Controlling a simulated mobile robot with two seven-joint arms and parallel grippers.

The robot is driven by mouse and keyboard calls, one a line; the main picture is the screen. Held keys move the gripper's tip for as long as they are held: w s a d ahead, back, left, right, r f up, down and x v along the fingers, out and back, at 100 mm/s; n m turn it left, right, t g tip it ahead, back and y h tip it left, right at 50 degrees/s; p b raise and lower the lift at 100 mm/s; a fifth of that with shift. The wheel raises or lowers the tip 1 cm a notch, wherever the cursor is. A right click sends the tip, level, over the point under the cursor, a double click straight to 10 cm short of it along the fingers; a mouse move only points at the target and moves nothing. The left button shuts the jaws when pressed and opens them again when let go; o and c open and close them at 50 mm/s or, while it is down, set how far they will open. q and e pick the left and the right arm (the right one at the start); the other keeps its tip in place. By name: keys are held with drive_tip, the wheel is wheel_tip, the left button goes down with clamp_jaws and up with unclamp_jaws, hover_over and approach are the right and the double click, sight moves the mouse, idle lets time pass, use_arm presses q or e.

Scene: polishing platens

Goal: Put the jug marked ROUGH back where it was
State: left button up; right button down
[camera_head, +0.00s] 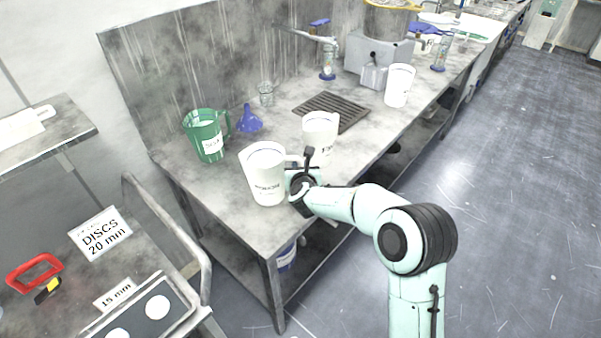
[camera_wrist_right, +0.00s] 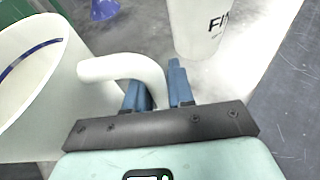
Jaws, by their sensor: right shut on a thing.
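A white jug (camera_head: 266,178) is near the front edge of the bench; its small dark label is too blurred to read surely. My right gripper (camera_head: 297,181) is at its right side. In the right wrist view the blue fingers (camera_wrist_right: 156,92) are shut on the jug's curved white handle (camera_wrist_right: 118,67), with the jug's open mouth at the left. The jug looks upright; I cannot tell if its base touches the bench. A second white jug (camera_head: 320,134) stands just behind; its lettering starts "FI" in the right wrist view (camera_wrist_right: 212,28). My left gripper is out of view.
On the bench (camera_head: 215,192) stand a green jug (camera_head: 207,137), a blue funnel (camera_head: 248,121), a glass beaker (camera_head: 266,94) and a third white jug (camera_head: 398,86). A slatted drain (camera_head: 330,111) lies behind the second jug. A cart with signs (camera_head: 101,233) is at lower left.

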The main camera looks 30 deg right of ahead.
drive_tip(key=shift+f, duration=0.55)
drive_tip(key=shift+f, duration=0.15)
drive_tip(key=c, duration=1)
unclamp_jaws()
